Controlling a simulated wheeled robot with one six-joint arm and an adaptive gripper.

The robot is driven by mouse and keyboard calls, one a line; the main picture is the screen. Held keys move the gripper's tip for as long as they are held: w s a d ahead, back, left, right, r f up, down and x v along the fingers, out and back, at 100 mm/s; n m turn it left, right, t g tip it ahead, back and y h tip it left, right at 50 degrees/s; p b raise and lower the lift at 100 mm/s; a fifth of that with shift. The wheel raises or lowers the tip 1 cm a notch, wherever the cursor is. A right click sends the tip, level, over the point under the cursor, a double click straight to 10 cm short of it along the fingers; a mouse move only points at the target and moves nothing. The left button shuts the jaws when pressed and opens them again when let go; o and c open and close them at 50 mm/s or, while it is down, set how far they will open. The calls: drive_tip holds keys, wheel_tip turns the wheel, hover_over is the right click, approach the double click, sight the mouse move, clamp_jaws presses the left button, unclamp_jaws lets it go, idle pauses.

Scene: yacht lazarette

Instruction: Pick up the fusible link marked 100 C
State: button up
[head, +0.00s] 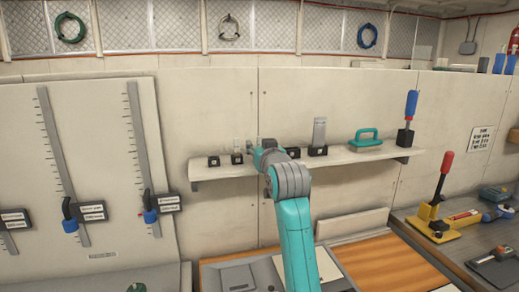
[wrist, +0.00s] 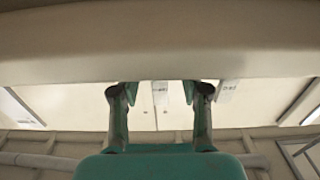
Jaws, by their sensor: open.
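Several small pale tags in black holders stand along the wall shelf in the head view, one of them a tall grey tag (head: 319,131). Their marks are too small to read there, so I cannot tell which is the 100 C link. My gripper (head: 259,153) is at the shelf, among the holders.
The shelf (head: 352,156) also holds a teal-handled block (head: 365,141) and a blue-handled tool (head: 409,115) at the right. A bench (head: 430,246) with a red-handled lever (head: 444,172) is at far right. Slotted panels with sliders stand at left.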

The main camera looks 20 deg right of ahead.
clamp_jaws()
drive_tip(key=shift+r, duration=0.1)
